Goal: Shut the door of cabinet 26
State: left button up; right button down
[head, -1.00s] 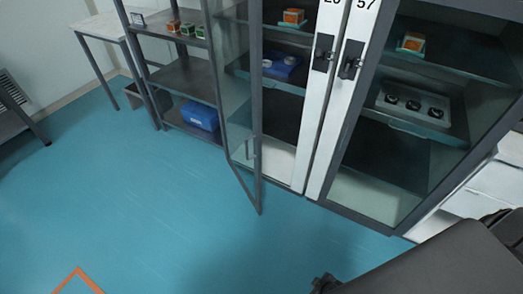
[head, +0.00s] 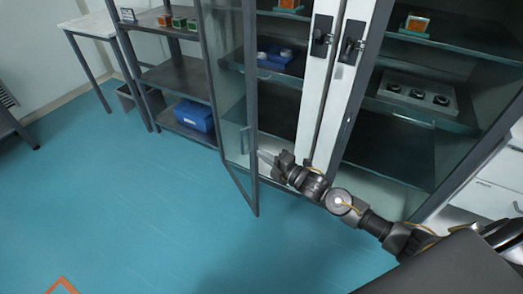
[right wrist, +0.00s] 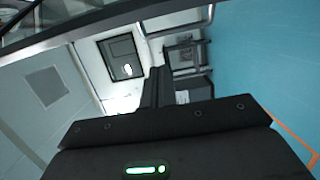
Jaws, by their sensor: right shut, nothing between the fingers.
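The glass door (head: 228,90) of the left cabinet stands open, swung out over the floor. It has a dark frame, and a handle (head: 246,140) shows near its free edge. The cabinet (head: 312,100) behind it has a white front post with a black latch. Its number label is out of frame now. My right gripper (head: 265,157) is shut and empty, just right of the door's free edge in the head view. I cannot tell whether it touches the door. Its closed fingers also show in the right wrist view (right wrist: 157,86). My left gripper is not in view.
The neighbouring cabinet (head: 345,110) on the right has a closed glass door with trays inside. A grey shelf rack (head: 178,78) with a blue bin (head: 195,115) and a small table (head: 92,25) stand to the left.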

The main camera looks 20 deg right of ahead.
aim_at(255, 140)
jog(key=w, duration=0.5)
jog(key=w+a, duration=0.1)
jog(key=w, duration=0.2)
jog(key=shift+w, duration=0.2)
jog(key=shift+d, duration=0.4)
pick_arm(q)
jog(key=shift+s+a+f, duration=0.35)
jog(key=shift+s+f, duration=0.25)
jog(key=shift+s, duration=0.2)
pick_arm(e)
jog(key=shift+d, duration=0.1)
